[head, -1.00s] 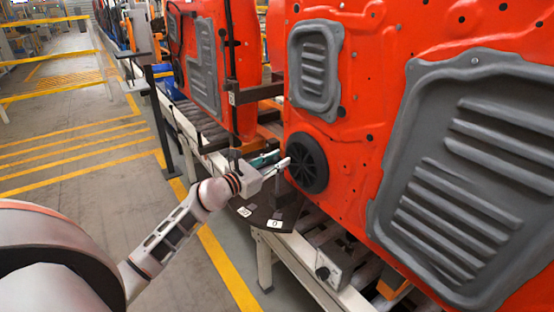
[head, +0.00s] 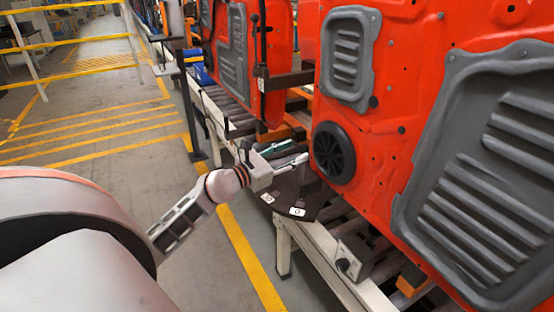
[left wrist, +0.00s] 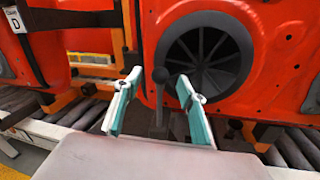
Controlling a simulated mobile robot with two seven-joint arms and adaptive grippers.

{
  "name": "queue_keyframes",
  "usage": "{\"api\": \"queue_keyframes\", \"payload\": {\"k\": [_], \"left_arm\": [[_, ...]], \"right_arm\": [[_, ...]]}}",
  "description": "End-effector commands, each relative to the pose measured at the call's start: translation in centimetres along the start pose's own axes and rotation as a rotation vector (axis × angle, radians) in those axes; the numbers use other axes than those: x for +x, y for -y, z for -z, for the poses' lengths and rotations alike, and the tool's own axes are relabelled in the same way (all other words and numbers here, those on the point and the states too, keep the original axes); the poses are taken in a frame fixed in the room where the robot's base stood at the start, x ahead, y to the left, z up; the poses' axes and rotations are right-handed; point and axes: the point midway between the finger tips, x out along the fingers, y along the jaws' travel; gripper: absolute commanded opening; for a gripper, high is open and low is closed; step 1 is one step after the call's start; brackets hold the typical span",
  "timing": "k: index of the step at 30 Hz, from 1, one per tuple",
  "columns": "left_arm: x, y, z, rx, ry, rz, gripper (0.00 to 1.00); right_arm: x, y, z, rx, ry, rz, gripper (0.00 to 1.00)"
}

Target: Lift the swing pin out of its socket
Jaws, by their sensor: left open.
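A dark pin with a round knob (left wrist: 160,75), which looks like the swing pin, stands upright in the left wrist view, seen between my fingers. Its lower end and socket are dark and hard to make out. My left gripper (head: 298,153) is open, with teal-lined fingers pointing at the red door. In the left wrist view its fingers (left wrist: 160,85) stand either side of the pin, with visible gaps. I cannot tell how deep the pin sits between them. My right gripper is not in view.
A red door panel (head: 390,140) with a round black speaker (head: 332,153) stands just beyond the gripper. A dark plate with white labels (head: 297,211) lies below. A roller conveyor (head: 325,262) runs along the line. Open floor (head: 90,130) lies left.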

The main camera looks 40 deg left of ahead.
Motion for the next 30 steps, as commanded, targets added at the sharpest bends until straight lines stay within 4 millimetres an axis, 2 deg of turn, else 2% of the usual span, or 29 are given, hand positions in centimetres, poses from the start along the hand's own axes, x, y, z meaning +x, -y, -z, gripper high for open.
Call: {"api": "queue_keyframes", "payload": {"k": [1, 6, 12, 18, 30], "left_arm": [[-1.1, 0.1, 0.1, 0.002, -0.002, 0.002, 0.41], [-4.0, 0.1, 0.0, 0.001, -0.001, 0.002, 0.41], [-6.0, 0.0, -0.1, 0.002, 0.001, 0.0, 0.41], [-6.7, 0.0, -0.1, 0.002, 0.002, 0.0, 0.41], [-6.7, 0.0, -0.1, 0.001, 0.002, 0.0, 0.41]], "right_arm": [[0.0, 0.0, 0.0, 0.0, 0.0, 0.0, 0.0], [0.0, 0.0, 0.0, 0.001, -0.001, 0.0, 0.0], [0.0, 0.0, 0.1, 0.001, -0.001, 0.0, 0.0], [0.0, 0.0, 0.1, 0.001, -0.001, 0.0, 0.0], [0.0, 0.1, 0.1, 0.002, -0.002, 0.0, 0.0]]}}
